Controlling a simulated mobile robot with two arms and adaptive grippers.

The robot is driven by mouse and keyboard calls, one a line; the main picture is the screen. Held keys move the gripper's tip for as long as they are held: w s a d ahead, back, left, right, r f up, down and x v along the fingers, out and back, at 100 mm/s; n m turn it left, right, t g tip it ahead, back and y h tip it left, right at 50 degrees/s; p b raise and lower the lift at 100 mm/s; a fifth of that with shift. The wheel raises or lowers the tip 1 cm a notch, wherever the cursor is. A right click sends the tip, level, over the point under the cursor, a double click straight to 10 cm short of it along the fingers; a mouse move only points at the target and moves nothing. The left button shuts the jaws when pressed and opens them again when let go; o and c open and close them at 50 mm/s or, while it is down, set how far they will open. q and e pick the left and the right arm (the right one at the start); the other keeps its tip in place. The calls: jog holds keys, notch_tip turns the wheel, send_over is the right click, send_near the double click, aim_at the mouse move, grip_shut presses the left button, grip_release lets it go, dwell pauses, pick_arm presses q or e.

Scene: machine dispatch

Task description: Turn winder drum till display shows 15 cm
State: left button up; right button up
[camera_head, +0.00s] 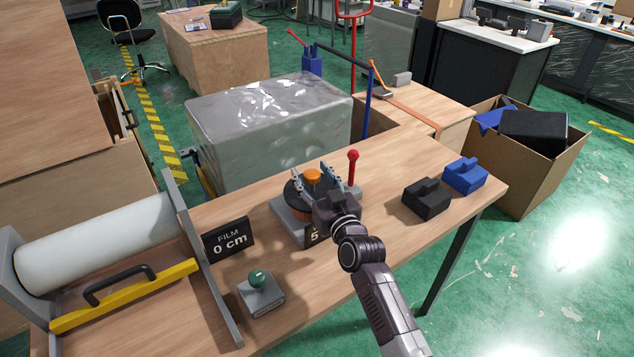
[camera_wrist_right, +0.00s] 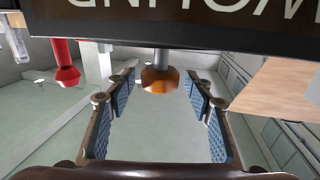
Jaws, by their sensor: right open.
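The winder stands mid-table, with a dark drum disc (camera_head: 293,190) on a grey base (camera_head: 285,222) and an orange knob (camera_head: 313,175) on top. My right gripper (camera_head: 319,180) is open over it, its fingers on either side of the knob; whether they touch it I cannot tell. In the right wrist view the orange knob (camera_wrist_right: 160,80) shows between the spread blue finger pads. A dark display (camera_head: 313,236) on the winder shows a 5, mostly hidden by my wrist. In the wrist view its lettering "WOUND" (camera_wrist_right: 200,12) is upside down and cut off. My left gripper is out of view.
A red-knobbed lever (camera_head: 353,168) rises beside the winder. Left are a sign (camera_head: 229,240) reading "FILM 0 cm", a white film roll (camera_head: 100,240), a yellow bar (camera_head: 125,295) with black handle, and a green button (camera_head: 259,279). Black (camera_head: 426,202) and blue (camera_head: 465,178) blocks sit right.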

jog(key=v, duration=1.1)
jog(key=shift+s, duration=0.35)
jog(key=shift+d, duration=0.15)
